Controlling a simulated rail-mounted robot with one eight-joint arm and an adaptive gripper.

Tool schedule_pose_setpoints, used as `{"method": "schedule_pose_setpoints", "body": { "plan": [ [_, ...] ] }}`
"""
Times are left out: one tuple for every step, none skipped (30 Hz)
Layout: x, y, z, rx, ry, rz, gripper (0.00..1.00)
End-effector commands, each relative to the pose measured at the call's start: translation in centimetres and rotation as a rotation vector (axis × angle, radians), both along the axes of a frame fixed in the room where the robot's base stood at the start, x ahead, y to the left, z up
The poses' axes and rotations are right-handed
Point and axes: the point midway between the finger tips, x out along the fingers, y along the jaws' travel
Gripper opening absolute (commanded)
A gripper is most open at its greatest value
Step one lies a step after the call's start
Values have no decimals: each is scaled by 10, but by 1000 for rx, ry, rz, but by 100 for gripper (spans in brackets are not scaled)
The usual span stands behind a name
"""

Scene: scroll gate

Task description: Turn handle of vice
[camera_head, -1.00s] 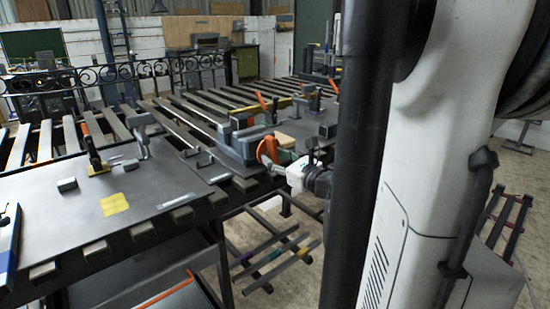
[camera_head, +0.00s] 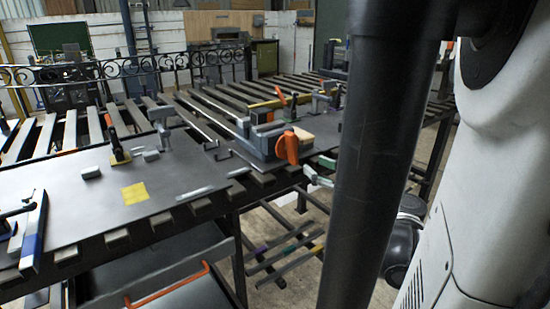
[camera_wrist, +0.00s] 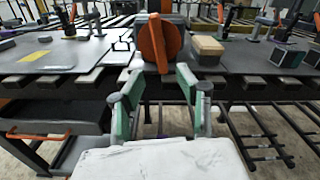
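The vice (camera_head: 255,141) is a grey-blue block on the edge of the metal bench, with an orange handle (camera_head: 289,146) on its near face. In the wrist view the orange handle (camera_wrist: 159,43) is a round disc with a raised bar, tilted slightly off upright, straight ahead of my gripper (camera_wrist: 160,82). My gripper's two green, grey-tipped fingers are spread apart with nothing between them, short of and below the handle. In the head view the fingers of my gripper (camera_head: 318,173) show beside my dark column, to the lower right of the handle; the rest of it is hidden.
A wooden block (camera_wrist: 207,46) sits right of the handle. A yellow sheet (camera_head: 134,194) and several clamps lie on the bench (camera_head: 90,225) at left. The bench's slatted front edge runs under the handle. Metal bars on a low rack (camera_head: 285,250) stand below.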

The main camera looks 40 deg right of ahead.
Motion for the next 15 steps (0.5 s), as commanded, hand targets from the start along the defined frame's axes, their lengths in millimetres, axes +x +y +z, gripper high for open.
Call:
{"method": "schedule_pose_setpoints", "body": {
  "plan": [
    [-6, -1, 0, 0, 0, -3, 33],
    [-8, 0, 0, 0, 0, -2, 33],
    [-12, 0, 0, 0, 0, -2, 33],
    [-14, 0, 0, 0, -1, -3, 33],
    [-15, 0, 0, 0, 0, -2, 33],
    [-17, 1, 0, 0, 0, -1, 33],
    [-18, 1, 0, 0, 0, -1, 33],
    [-18, 1, 0, 0, 0, 0, 33],
    [-19, 1, 0, 0, 0, 0, 33],
    [-20, 1, 0, 0, 0, 0, 33],
    [-20, 2, 0, 0, 0, 0, 33],
    [-20, 2, 0, 0, 0, 0, 33],
    [-20, 2, 0, 0, 0, 0, 33],
    [-20, 2, 0, 0, 0, 0, 33],
    [-20, 2, 0, 0, 0, 0, 33]
  ]
}}
